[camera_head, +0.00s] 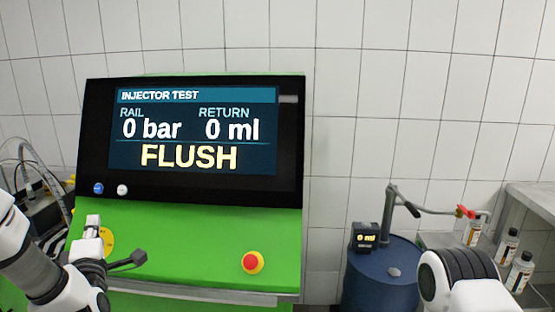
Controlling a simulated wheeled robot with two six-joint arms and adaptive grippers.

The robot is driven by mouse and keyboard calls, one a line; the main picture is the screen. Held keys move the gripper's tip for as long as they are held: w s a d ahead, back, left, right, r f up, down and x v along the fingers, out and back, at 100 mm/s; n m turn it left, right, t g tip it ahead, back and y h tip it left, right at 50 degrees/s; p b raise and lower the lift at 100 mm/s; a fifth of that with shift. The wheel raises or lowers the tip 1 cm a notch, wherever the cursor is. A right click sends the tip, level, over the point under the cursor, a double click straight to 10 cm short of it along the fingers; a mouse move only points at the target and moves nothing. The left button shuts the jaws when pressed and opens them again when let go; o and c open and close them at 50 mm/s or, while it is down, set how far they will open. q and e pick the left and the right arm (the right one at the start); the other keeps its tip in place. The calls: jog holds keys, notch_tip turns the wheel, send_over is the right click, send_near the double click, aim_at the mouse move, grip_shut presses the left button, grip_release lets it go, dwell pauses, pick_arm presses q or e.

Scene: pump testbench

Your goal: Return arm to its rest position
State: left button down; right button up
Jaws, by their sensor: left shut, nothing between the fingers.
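My left gripper (138,258) is small and dark in the lower left, in front of the green sloped panel of the test bench (190,240). Its fingers are shut with nothing between them. My left arm (35,262) comes in from the left edge. Part of my right arm (462,278) shows at the lower right; its gripper is out of view. The bench's screen (195,130) reads INJECTOR TEST, RAIL 0 bar, RETURN 0 ml and FLUSH.
A red button on a yellow base (252,262) sits on the green panel. A blue drum (378,280) with a small "0 ml" display (366,236) stands right of the bench. Several bottles (507,246) stand at the far right. Cables and hoses (35,170) are at the left.

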pick_arm(q)
jog(key=s+d+f+m+g+h, duration=0.2)
jog(key=s+f, duration=0.1)
jog(key=f, duration=0.7)
jog(key=s+d+f+m+g+h, duration=0.2)
jog(key=s+d+f+m+g, duration=0.1)
jog(key=f, duration=0.7)
jog(key=s+d+f+m+g+h, duration=0.15)
jog(key=s+f, duration=0.25)
jog(key=f, duration=0.7)
jog(key=s+d+f+m+g+h, duration=0.1)
jog(key=s+f+m+g, duration=0.3)
jog(key=s, duration=0.4)
jog(key=s+d+f+m+g+h, duration=0.1)
jog(key=s+d+f+m+g, duration=0.3)
jog(key=s, duration=0.4)
jog(key=s+d+f+m+g+h, duration=0.1)
jog(key=s+f+m+g, duration=0.3)
jog(key=s, duration=0.5)
jog(key=shift+d+f+m, duration=0.35)
jog(key=shift+d+m, duration=0.3)
jog(key=shift+m, duration=0.6)
